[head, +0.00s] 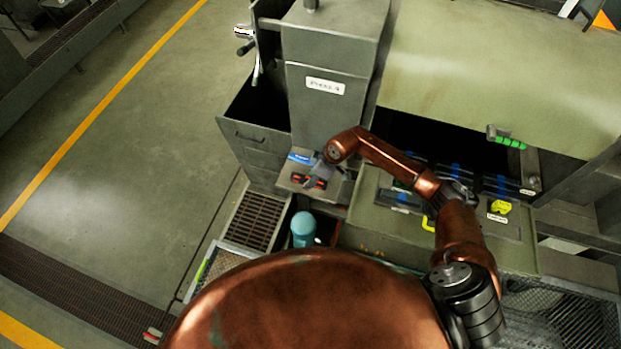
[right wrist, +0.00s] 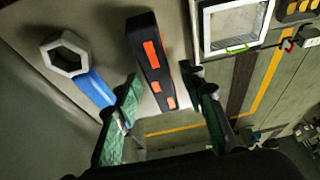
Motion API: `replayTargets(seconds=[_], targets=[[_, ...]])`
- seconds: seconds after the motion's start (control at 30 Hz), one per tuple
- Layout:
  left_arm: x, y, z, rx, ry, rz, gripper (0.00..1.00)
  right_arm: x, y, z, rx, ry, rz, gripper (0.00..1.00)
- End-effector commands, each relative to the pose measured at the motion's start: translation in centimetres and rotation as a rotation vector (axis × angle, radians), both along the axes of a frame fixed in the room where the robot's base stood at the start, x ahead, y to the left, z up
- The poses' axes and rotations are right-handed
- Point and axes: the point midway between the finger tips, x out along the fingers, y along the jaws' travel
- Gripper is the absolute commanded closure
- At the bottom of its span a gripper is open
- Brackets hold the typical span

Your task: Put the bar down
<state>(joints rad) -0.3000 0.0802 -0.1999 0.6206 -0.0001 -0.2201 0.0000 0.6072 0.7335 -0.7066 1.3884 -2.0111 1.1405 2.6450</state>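A bar with a blue handle (right wrist: 95,88) and a grey hexagonal ring end (right wrist: 66,54) lies on a grey ledge in the right wrist view. In the head view its blue part (head: 299,158) shows at the back of the ledge below the press. My right gripper (right wrist: 168,118) is open, its green-padded fingers apart with nothing seen between them. The left finger overlaps the lower end of the blue handle; I cannot tell whether they touch. In the head view my right gripper (head: 321,176) is just above the ledge. My left gripper is not in view.
A black block with orange-red marks (right wrist: 149,62) lies beside the bar on the ledge. The press (head: 325,105), labelled Press 4, stands behind. A teal cylinder (head: 303,228) and a floor grate (head: 254,220) are in front. Open floor (head: 130,150) lies left.

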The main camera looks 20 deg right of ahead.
Motion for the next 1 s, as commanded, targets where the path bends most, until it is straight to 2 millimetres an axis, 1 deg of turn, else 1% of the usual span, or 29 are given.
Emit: replayTargets(seconds=[0.17,0.4,0.5,0.6,0.7,0.8,1.0], targets=[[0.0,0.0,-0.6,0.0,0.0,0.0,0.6,-0.4,-0.9,2.2,-0.001,-0.004,0.002,0.63],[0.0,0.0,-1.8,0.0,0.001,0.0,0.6,-1.5,-2.5,6.8,-0.002,-0.005,0.001,0.63],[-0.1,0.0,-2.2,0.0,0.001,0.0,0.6,-1.9,-3.0,8.4,-0.002,-0.004,0.0,0.63],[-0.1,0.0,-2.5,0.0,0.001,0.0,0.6,-2.2,-3.4,9.7,-0.001,-0.003,0.0,0.63],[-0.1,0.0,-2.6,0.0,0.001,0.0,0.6,-2.4,-3.6,10.4,-0.001,-0.002,0.0,0.63],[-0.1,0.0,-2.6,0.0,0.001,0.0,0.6,-2.5,-3.7,10.8,-0.001,-0.001,0.0,0.63],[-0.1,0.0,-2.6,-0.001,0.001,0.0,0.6,-2.5,-3.7,10.9,0.0,0.0,0.0,0.63]])
